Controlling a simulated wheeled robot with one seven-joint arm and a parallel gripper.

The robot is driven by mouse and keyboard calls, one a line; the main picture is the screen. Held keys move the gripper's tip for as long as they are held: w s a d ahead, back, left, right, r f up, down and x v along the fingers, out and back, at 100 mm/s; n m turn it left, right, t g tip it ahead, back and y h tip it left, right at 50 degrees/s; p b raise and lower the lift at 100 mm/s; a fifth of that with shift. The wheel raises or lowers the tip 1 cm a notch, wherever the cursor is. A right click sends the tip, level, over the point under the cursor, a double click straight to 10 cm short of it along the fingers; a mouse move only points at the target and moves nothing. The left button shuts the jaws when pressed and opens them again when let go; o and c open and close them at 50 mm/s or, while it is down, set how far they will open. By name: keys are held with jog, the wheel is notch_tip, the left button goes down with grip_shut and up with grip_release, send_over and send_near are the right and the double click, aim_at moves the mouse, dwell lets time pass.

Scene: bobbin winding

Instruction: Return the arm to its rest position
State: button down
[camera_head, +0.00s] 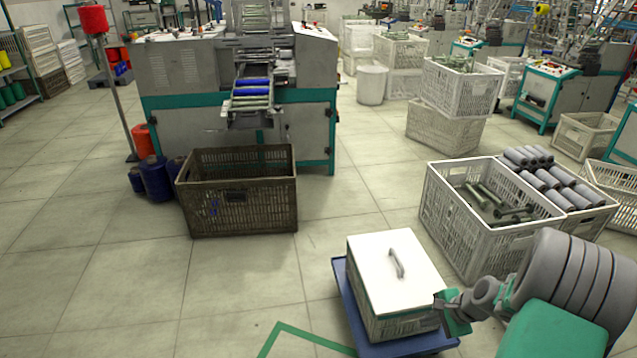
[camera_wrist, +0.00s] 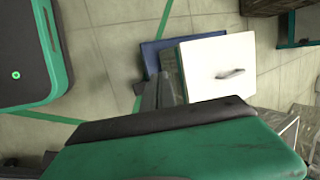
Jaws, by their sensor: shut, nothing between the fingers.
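My gripper (camera_head: 455,310) is at the lower right of the head view, at the end of my grey and green arm. It is beside the right edge of a lidded crate and looks shut, with nothing held. The crate has a white lid (camera_head: 392,270) with a grey handle (camera_head: 397,262) on top. The lid lies flat on the crate. In the wrist view the white lid (camera_wrist: 215,62) and its handle (camera_wrist: 231,73) show beyond the green gripper body (camera_wrist: 180,148).
The lidded crate stands on a blue dolly (camera_head: 352,300). A white crate of green bobbins (camera_head: 455,215) and one of grey spools (camera_head: 588,215) stand close to my arm. A dark brown crate (camera_head: 245,215) stands before the winding machine (camera_head: 180,75). The floor left of the dolly is clear.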

jog(key=s+a+r+n+g+h+p, duration=0.1)
jog(key=a+r+n+p, duration=0.35)
jog(key=r, duration=0.75)
jog(key=s+a+r+n+g+h+p, duration=0.15)
jog(key=a+r+n+p, duration=0.35)
jog(key=r, duration=0.7)
jog(key=s+a+r+n+p, duration=0.3)
jog(key=s+a+r+p, duration=0.1)
jog(key=r, duration=0.5)
jog(key=s+a+r+n+p, duration=0.3)
jog(key=s+a+r+p, duration=0.1)
jog(key=s+r, duration=0.3)
jog(key=shift+s+a+r+n+t+h, duration=0.2)
jog(key=shift+a+r+n+t+h, duration=0.2)
jog(key=shift+r, duration=0.45)
